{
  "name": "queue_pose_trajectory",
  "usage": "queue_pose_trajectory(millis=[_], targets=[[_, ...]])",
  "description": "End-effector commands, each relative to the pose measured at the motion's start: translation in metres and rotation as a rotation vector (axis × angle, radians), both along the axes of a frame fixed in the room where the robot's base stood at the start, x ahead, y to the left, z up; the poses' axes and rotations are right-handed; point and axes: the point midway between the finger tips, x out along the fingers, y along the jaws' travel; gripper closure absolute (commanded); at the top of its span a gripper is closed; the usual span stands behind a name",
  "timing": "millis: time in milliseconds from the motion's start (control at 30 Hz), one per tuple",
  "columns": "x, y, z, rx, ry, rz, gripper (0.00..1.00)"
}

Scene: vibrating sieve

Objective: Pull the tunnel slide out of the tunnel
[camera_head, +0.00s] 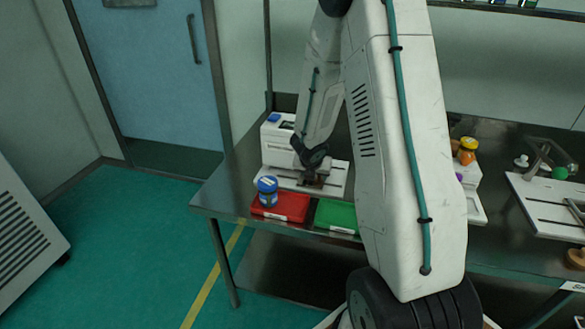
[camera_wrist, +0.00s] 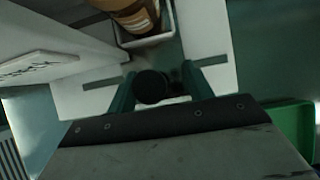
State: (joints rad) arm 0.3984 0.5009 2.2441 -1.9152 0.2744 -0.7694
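The white tunnel machine (camera_head: 280,146) stands at the left end of the metal table, with a white slotted base in front. In the wrist view, a small white tray (camera_wrist: 167,33), apparently the tunnel slide, holds a brown-orange container (camera_wrist: 135,14) between white walls. A round black knob (camera_wrist: 152,87) is nearer the camera. My gripper (camera_wrist: 156,88) has its two teal fingers on either side of the knob, with a visible gap on the right. Contact on the left is unclear. In the head view my gripper (camera_head: 313,178) is low over the base, small and dark.
A blue-capped jar (camera_head: 267,191) stands at the red tray (camera_head: 291,206), in front of the machine. A green tray (camera_head: 337,216) is beside it, partly behind my arm. An orange jar (camera_head: 466,151) and a white slotted device (camera_head: 545,205) are to the right.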

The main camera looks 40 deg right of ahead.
Motion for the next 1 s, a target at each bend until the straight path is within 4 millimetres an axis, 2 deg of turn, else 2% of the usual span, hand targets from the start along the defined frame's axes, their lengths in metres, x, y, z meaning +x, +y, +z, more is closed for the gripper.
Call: queue_pose_trajectory(millis=[700, 1000], targets=[[-0.035, -0.027, 0.0, -0.001, 0.0, -0.001, 0.49], [-0.039, -0.031, 0.0, 0.0, 0.0, -0.001, 0.49]])
